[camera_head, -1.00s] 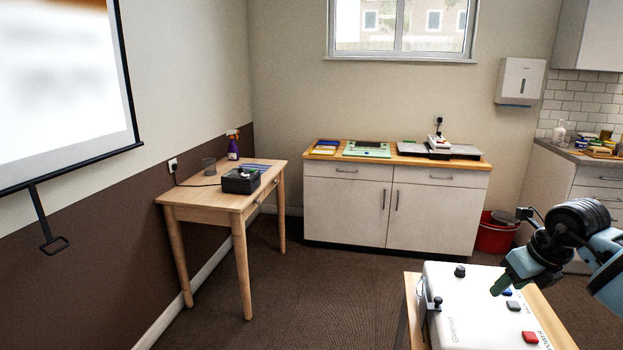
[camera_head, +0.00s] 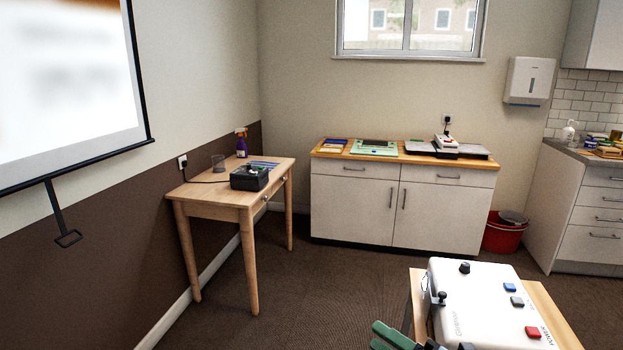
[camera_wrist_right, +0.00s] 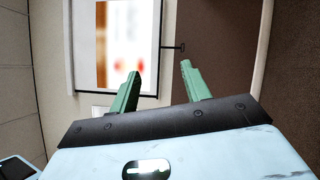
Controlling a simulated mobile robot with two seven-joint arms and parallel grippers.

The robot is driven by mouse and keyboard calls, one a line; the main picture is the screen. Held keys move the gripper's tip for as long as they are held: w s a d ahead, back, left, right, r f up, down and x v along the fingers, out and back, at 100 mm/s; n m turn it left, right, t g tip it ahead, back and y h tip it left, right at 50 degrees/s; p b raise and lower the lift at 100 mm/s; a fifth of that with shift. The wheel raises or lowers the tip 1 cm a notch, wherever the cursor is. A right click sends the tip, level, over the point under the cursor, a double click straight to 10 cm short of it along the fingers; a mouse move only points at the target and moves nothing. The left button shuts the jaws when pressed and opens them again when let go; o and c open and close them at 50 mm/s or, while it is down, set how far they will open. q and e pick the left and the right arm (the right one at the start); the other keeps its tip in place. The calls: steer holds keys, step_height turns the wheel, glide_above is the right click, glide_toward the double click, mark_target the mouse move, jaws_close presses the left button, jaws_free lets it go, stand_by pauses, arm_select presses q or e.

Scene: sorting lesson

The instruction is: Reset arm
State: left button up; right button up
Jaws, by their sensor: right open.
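My right gripper (camera_head: 378,336) shows only in part at the bottom edge of the head view, left of the white button box (camera_head: 470,305). Its two green fingers stand apart in the right wrist view (camera_wrist_right: 160,84), with nothing between them. The rest of my right arm is outside the head view. My left gripper is not in view.
A wooden desk (camera_head: 215,197) with a dark device (camera_head: 249,178) stands at the left wall by a projection screen (camera_head: 70,85). A white cabinet (camera_head: 400,205) stands under the window, beside a red bucket (camera_head: 503,234). The carpet (camera_head: 330,285) between them is clear.

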steer(key=s+d+f+m+g+h, duration=0.1)
steer(key=s+d+f+m+h, duration=0.5)
steer(key=s+f+m+h, duration=0.45)
steer(key=s+d+f+m+h, duration=0.5)
steer(key=s+d+f+m, duration=0.15)
steer(key=m, duration=0.65)
steer(key=s+a+f+m+g+y, duration=0.1)
steer(key=s+f+m+g, duration=0.15)
steer(key=s+g, duration=0.85)
steer(key=s+a+f+m+g+y, duration=0.15)
steer(key=s+f, duration=0.25)
steer(key=s, duration=1.5)
arm_select(q)
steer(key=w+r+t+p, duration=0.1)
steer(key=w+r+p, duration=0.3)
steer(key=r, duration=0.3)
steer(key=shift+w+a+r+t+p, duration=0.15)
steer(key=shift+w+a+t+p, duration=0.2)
steer(key=shift+p, duration=0.55)
arm_select(e)
steer(key=w+a+f+t, duration=0.1)
steer(key=w+a+t, duration=0.1)
steer(key=w+t, duration=0.7)
steer(key=w, duration=0.2)
steer(key=shift+w+a+f+m+y, duration=0.3)
steer(key=shift+m+y, duration=0.05)
steer(key=shift+y, duration=0.05)
